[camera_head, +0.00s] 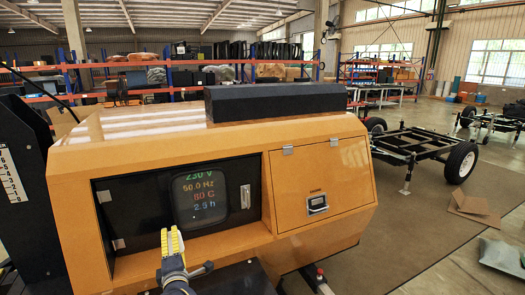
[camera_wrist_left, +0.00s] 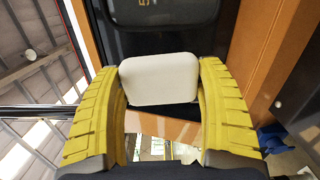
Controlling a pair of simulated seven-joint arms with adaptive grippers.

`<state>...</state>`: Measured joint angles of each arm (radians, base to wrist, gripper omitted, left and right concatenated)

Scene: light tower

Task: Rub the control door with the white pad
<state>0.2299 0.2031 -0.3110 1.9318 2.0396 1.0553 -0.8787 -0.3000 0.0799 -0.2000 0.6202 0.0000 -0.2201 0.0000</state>
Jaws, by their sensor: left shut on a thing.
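The control door (camera_head: 143,218) is the dark panel in the orange housing, with a screen (camera_head: 200,197) showing readings behind or in it and a handle (camera_head: 246,196) at its right. My left gripper (camera_head: 172,243) is in front of its lower part in the head view. In the left wrist view its yellow fingers (camera_wrist_left: 160,92) are shut on the white pad (camera_wrist_left: 158,79). The pad faces the dark door (camera_wrist_left: 190,43) just below the screen (camera_wrist_left: 160,10); I cannot tell if it touches. My right gripper is not in view.
An orange side door (camera_head: 318,180) with a latch is right of the control door. A black block (camera_head: 274,101) lies on top of the housing. A wheeled chassis (camera_head: 425,146) stands at the right, with flat cardboard (camera_head: 473,207) on the floor. Shelves line the back.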

